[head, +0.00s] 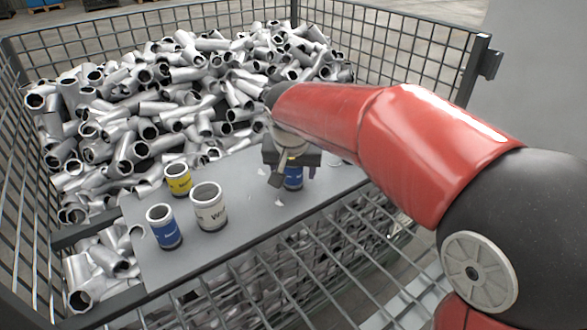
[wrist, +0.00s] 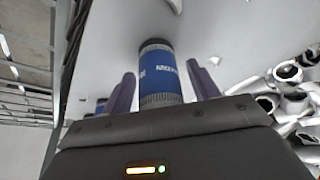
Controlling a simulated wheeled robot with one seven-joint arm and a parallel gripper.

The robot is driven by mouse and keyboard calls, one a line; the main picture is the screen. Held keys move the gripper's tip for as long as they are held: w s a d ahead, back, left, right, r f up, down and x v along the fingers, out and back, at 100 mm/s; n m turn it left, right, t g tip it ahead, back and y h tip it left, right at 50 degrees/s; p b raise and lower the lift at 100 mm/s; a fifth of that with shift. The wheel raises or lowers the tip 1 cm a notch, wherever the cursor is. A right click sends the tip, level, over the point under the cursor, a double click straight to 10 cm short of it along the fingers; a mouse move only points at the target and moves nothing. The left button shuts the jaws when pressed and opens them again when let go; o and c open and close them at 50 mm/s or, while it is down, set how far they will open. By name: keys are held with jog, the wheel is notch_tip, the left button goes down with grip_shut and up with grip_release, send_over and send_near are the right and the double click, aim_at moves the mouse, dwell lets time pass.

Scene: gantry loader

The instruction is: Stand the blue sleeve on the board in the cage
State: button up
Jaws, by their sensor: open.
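A blue sleeve (head: 293,178) is on the grey board (head: 245,232) under my gripper (head: 291,160). In the wrist view, this blue sleeve (wrist: 160,72) lies between the two spread fingers of my gripper (wrist: 161,73), with a gap showing at its right side. It appears to stand upright on the board. My gripper is open and partly hides its top in the head view. A second blue sleeve (head: 164,227) stands upright at the board's left front.
A white sleeve (head: 209,207) and a yellow sleeve (head: 178,180) stand near the second blue one. Small pale scraps lie on the board. A heap of grey pipe fittings (head: 150,110) fills the cage behind. Mesh walls (head: 420,45) surround it. The board's middle is fairly clear.

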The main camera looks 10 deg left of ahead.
jog(key=p+v, duration=0.1)
jog(key=v, duration=1.1)
jog(key=shift+w+d+r, duration=0.1)
jog(key=s+d, duration=0.2)
jog(key=d, duration=0.8)
jog(key=s+d+f, duration=0.3)
jog(key=s+d, duration=0.2)
jog(key=d, duration=0.1)
jog(key=s+d+f+m, duration=0.1)
jog(key=s+d+f, duration=0.2)
jog(key=d, duration=0.3)
jog(key=s+d+f+m+t, duration=0.1)
jog(key=s+d+f, duration=0.2)
jog(key=s+d, duration=0.3)
jog(key=shift+s+d+f+h, duration=0.2)
jog(key=shift+s+f+h, duration=0.1)
jog(key=shift+h, duration=0.1)
jog(key=shift+r, duration=0.1)
